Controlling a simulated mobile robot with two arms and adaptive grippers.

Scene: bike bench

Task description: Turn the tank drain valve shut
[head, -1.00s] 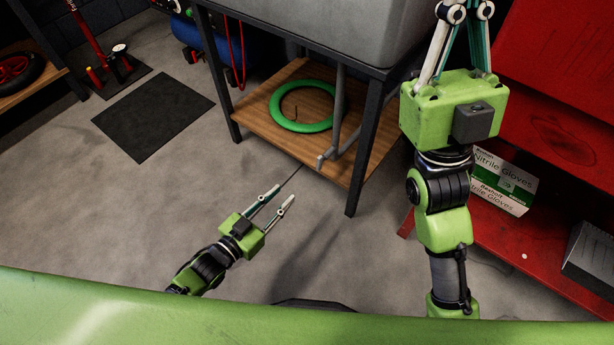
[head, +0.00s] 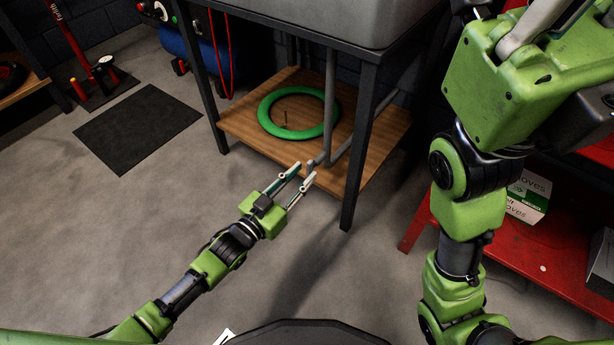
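A blue tank (head: 205,48) stands at the back, left of the sink stand and partly hidden by its leg and red cords. I cannot make out a drain valve on it. My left gripper (head: 305,172) is in front of the stand's wooden shelf, with its two fingers apart and nothing seen between them. It is well to the right of the tank and nearer to me. My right gripper (head: 522,28) is raised at the upper right; its fingertips are cut off or hidden, so its opening does not show.
The wooden shelf (head: 240,125) holds a green ring (head: 262,119). A grey pipe (head: 331,95) comes down to the shelf near my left fingertips. A dark stand leg (head: 356,160) is to their right. A black mat (head: 140,128) lies on open floor. A red cabinet (head: 420,222) is at right.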

